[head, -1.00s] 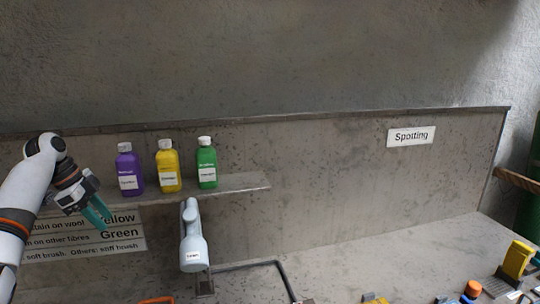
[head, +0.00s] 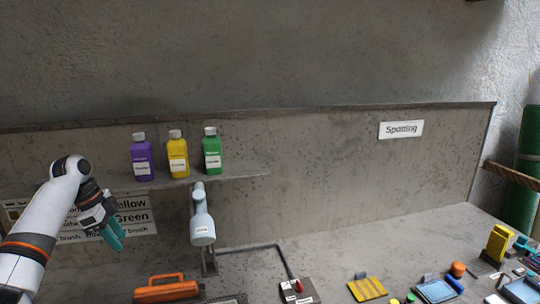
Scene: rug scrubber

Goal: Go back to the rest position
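My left gripper (head: 112,236) is at the left, in front of the instruction sign (head: 137,217) and partly covering it. Its teal fingers point down and to the right. I cannot tell from this angle whether they are open or shut, and no held object shows. My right gripper is not in view.
Purple (head: 142,158), yellow (head: 177,158) and green (head: 212,155) bottles stand on the shelf (head: 245,171). A pale blue device (head: 202,222) hangs below it. An orange-handled item (head: 166,290), a yellow brush-like block (head: 367,288) and several small items lie on the bench.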

